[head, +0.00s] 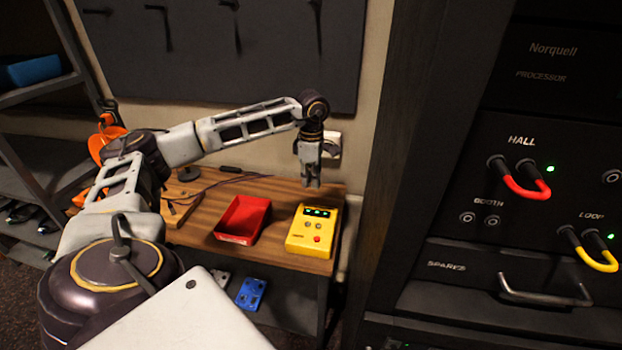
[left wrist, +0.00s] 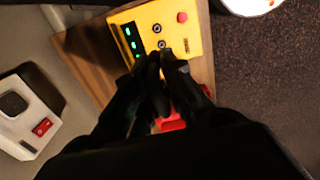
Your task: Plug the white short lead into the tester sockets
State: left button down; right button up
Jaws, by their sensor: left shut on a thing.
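The yellow tester (head: 311,243) stands on the wooden bench with green lights lit and a red button. In the left wrist view the tester (left wrist: 150,16) shows two round dark sockets near my fingertips. My left gripper (head: 311,184) points down above the tester's back edge. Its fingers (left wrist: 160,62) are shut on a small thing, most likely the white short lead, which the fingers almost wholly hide. I cannot tell whether the lead touches the sockets. My right gripper is not in view.
A red tray (head: 241,220) sits left of the tester on the bench (head: 200,238). A white wall outlet (head: 333,145) is behind. The dark rack at right carries a red lead (head: 522,190) and a yellow lead (head: 592,258). A blue box (head: 250,293) lies below the bench top.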

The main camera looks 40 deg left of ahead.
pick_arm(q)
jog(key=f+b, duration=0.2)
jog(key=f, duration=0.1)
jog(key=f+b, duration=0.3)
jog(key=f, duration=0.1)
jog(key=f+b, duration=0.2)
jog(key=f, duration=0.2)
jog(key=shift+w+d+f, duration=0.1)
jog(key=shift+d+f, duration=0.15)
jog(key=shift+d, duration=0.1)
jog(key=shift+f+b, duration=0.65)
jog(key=shift+f, duration=0.05)
jog(key=shift+f+b, duration=0.3)
jog(key=shift+f, duration=0.2)
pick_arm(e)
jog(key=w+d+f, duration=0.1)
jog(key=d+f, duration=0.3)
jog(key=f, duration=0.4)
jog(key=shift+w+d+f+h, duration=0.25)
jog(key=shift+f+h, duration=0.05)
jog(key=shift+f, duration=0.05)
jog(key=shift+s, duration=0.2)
